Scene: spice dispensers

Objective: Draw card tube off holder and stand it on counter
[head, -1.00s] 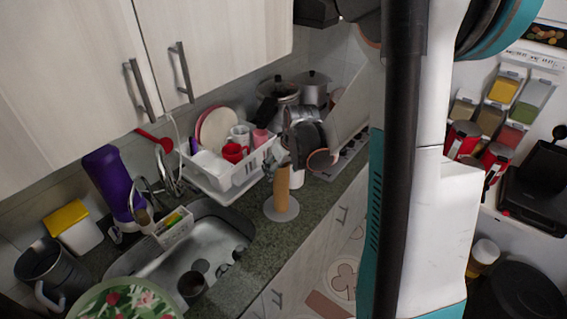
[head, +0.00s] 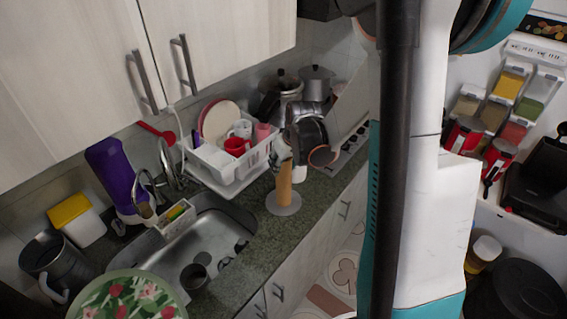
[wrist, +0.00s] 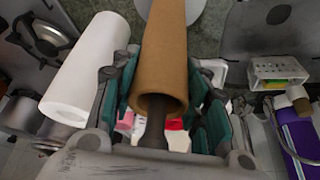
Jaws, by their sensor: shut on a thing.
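The brown card tube (head: 284,184) stands upright around the holder (head: 283,206), whose round grey base rests on the counter (head: 330,192). In the wrist view the tube (wrist: 162,50) lies between the green finger pads, its open end facing the camera. The holder's dark rod (wrist: 152,136) sticks out of that end. My gripper (wrist: 161,88) is shut on the tube near its upper end. In the head view my gripper (head: 284,158) partly hides the top of the tube.
A white roll (wrist: 88,68) stands close beside the tube. A dish rack (head: 225,165) with cups and plates is behind it, and the sink (head: 210,240) is to the left. Pots (head: 316,82) stand at the back. Some counter around the holder's base is clear.

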